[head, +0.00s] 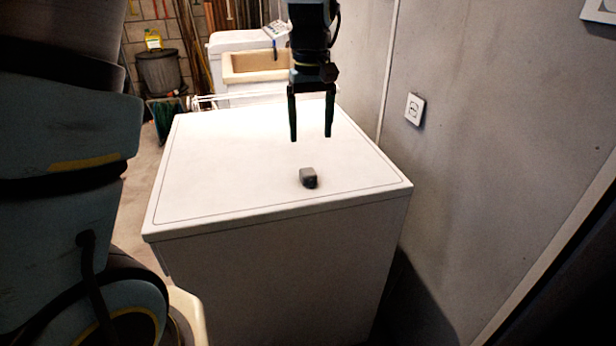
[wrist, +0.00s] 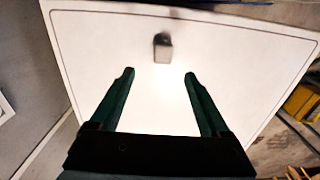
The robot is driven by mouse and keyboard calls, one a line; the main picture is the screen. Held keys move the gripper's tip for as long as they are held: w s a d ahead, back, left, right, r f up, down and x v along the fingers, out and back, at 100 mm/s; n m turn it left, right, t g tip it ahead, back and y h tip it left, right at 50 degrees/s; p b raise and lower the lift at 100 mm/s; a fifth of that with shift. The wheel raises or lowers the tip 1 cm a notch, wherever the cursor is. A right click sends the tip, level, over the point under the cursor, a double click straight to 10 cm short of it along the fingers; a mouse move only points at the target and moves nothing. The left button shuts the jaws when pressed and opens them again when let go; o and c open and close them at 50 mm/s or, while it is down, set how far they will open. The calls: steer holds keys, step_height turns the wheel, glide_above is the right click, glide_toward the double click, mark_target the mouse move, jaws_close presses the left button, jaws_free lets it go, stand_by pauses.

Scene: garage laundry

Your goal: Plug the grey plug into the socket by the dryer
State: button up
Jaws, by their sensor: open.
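The grey plug (head: 308,178) lies on the white top of the dryer (head: 230,160), near its front right part. It also shows in the wrist view (wrist: 162,48), ahead of the fingertips and roughly between their lines. My gripper (head: 311,138) points down above the dryer top, open and empty, its two dark green fingers (wrist: 159,74) well apart. It is not touching the plug. The socket (head: 414,108) is a white square plate on the grey wall to the right of the dryer. A second white plate (head: 601,8) is partly cut off at the top right.
The dryer top is otherwise clear. The grey wall (head: 470,130) stands close along the dryer's right side. Behind are a utility sink (head: 255,68), a drying rack and a dark bin (head: 160,72). Yellow items (wrist: 301,102) show at the right in the wrist view.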

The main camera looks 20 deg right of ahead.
glide_above(308, 171)
steer(key=shift+s+d+f+p, duration=0.1)
steer(key=shift+f+p, duration=0.1)
steer(key=shift+f, duration=1.25)
steer(key=shift+d+f+p, duration=0.1)
steer(key=shift+f+p, duration=0.1)
steer(key=shift+f, duration=1.2)
steer(key=shift+a+f+p, duration=0.15)
steer(key=shift+f+p, duration=0.25)
steer(key=shift+f, duration=0.9)
steer(key=shift+a+f+p, duration=0.1)
steer(key=shift+f+p, duration=0.3)
steer(key=shift+f, duration=0.9)
steer(key=shift+c, duration=0.2)
jaws_close()
